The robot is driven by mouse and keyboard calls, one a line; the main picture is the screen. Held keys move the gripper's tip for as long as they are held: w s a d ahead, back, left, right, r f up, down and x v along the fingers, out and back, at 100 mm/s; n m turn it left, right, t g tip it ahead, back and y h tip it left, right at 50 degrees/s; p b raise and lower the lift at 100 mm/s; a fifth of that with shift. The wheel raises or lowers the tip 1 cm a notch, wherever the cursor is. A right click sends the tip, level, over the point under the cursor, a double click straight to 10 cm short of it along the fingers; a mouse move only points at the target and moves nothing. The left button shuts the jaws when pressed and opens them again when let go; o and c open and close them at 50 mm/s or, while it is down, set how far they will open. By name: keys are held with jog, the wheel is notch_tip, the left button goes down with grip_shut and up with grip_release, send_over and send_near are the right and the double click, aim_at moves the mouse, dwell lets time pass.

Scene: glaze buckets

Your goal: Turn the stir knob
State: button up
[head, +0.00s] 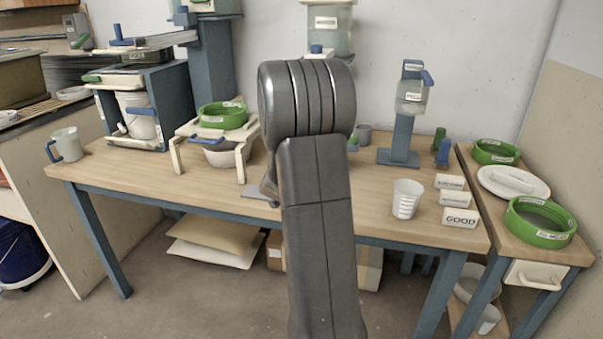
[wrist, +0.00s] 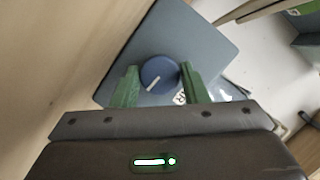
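The stir knob (wrist: 158,72) is a round blue dial with a white pointer line, on a grey-blue panel (wrist: 194,42) in the wrist view. The line slants toward the lower left. My gripper (wrist: 157,76) has two green fingers, one on each side of the knob. The fingers are apart, with a gap visible on the left; the right fingertip is very close to the knob's edge, and I cannot tell if it touches. A partly hidden label shows beside the right finger. In the head view my arm hides the knob and the gripper.
The wooden table (head: 140,180) carries a white measuring cup (head: 406,199), a GOOD sign block (head: 460,218) and a blue stand (head: 402,135) on the right. A green-rimmed sieve (head: 222,115) sits over a bowl on the left. The table's front middle is partly clear.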

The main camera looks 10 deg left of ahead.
jog(key=c, duration=0.5)
jog(key=shift+r+p, duration=0.15)
jog(key=shift+p, duration=0.3)
jog(key=p, duration=0.2)
jog(key=n+p, duration=0.1)
jog(key=p, duration=0.2)
jog(key=shift+r+n+h, duration=0.3)
jog(key=shift+h, duration=0.1)
jog(key=n+h+p, duration=0.1)
jog(key=n+p, duration=0.1)
jog(key=p, duration=0.4)
jog(key=shift+a+g, duration=0.15)
jog(key=shift+g, duration=0.15)
jog(key=n+h+p, duration=0.2)
jog(key=n+p, duration=0.1)
jog(key=p, duration=0.4)
jog(key=shift+a+f+h, duration=0.1)
jog(key=shift+h, duration=0.2)
jog(key=n+p, duration=0.1)
jog(key=n+h+p, duration=0.1)
jog(key=p, duration=0.1)
jog(key=shift+f+n, duration=0.3)
jog(key=shift+n, duration=0.1)
jog(key=shift+h, duration=0.4)
